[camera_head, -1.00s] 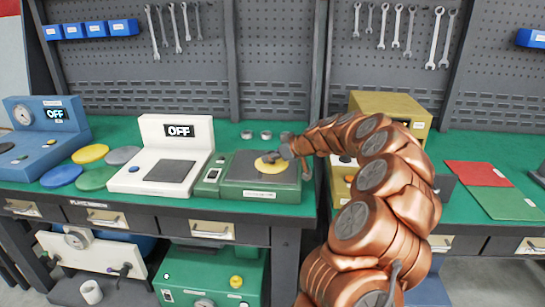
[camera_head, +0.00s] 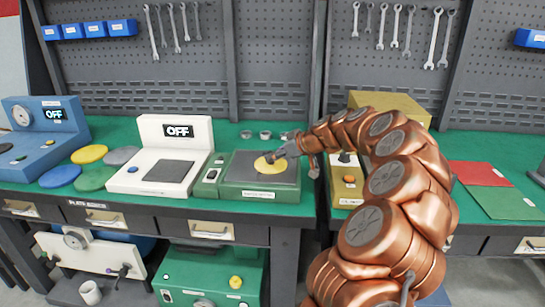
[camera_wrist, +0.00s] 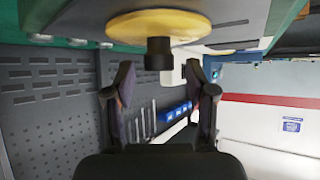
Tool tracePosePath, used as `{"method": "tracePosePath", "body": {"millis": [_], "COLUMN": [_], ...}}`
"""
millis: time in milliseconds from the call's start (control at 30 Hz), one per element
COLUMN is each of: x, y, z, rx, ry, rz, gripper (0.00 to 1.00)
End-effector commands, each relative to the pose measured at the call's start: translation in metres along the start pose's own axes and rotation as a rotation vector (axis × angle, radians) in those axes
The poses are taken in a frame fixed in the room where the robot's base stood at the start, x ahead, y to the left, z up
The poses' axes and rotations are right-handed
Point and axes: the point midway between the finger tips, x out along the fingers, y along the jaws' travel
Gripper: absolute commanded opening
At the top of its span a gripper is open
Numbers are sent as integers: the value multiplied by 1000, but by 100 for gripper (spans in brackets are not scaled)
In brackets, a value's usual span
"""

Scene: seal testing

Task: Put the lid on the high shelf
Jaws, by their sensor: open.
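The likely lid is a round yellow disc (camera_head: 268,167) lying on the dark plate of the green device. In the wrist view the disc (camera_wrist: 122,27) has a short black knob (camera_wrist: 159,54) pointing toward my gripper. My gripper (camera_head: 280,154) is just over the disc in the head view. In the wrist view my gripper (camera_wrist: 160,78) is open, with the knob near the gap between its fingertips and nothing held. My gripper hides the knob in the head view. I cannot identify a high shelf with certainty.
A white OFF-display device (camera_head: 177,131) stands left of the green device (camera_head: 260,193). Blue (camera_head: 60,176), yellow (camera_head: 90,154), green (camera_head: 95,179) and grey (camera_head: 121,156) discs lie further left. A yellow box (camera_head: 393,103) stands behind my arm. Small grey cylinders (camera_head: 265,135) sit behind the green device.

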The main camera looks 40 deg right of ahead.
Motion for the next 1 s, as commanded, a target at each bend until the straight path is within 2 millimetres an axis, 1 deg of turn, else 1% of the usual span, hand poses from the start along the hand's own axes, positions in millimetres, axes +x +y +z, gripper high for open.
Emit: {"method": "tracePosePath", "body": {"millis": [33,200,300,400,500,667,800,867,933,967,1000], "x": [-12,-45,-61,-73,-82,-88,-88,-86,-83,-80,-76], "y": [2,2,1,2,2,1,0,-4,-20,-32,-51], "z": [0,0,0,0,1,1,1,-1,-6,-8,-12], "rx": [0,1,0,1,1,2,2,1,-2,-3,-4], "ry": [3,4,2,1,0,-1,-1,-4,-16,-25,-43], "rz": [4,6,4,4,4,2,1,-6,-32,-49,-79], "gripper": [56,56,56,56,56,56,56,56,56,56,56]}}
